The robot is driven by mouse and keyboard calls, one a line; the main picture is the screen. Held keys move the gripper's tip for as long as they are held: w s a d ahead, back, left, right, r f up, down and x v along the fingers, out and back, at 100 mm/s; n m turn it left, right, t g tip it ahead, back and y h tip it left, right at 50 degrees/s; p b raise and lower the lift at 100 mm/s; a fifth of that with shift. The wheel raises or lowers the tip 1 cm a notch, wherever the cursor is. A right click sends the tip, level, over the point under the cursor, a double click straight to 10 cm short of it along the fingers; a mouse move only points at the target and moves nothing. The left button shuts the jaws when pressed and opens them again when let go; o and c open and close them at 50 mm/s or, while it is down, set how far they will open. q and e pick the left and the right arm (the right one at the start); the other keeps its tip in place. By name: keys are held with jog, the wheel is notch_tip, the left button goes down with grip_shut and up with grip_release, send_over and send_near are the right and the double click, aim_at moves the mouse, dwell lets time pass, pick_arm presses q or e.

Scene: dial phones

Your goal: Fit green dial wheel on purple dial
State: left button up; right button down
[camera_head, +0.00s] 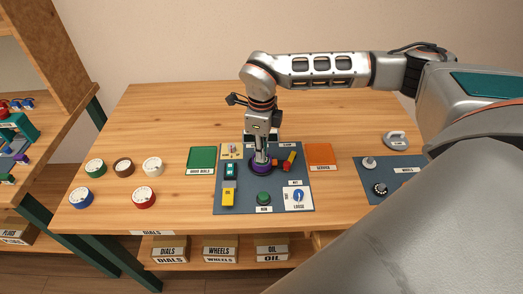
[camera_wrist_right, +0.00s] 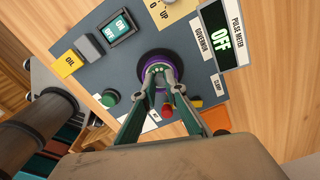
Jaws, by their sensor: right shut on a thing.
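The purple dial (camera_wrist_right: 145,75) sits on the grey-blue mat, and its purple rim also shows in the head view (camera_head: 261,174). My right gripper (camera_wrist_right: 160,93) points down at it, its fingers shut at the dial's middle. In the head view the right gripper (camera_head: 262,155) stands upright over the dial. My left gripper is not in view.
Around the dial are a green button (camera_head: 264,198), red and yellow pieces (camera_head: 287,160) and a yellow oil block (camera_head: 229,197). The table's back left is clear.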

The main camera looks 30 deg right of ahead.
jog(key=c, duration=2.1)
grip_release()
notch_tip(320, 180, up, 12)
jog(key=shift+r, duration=0.2)
jog(key=shift+a, duration=0.15)
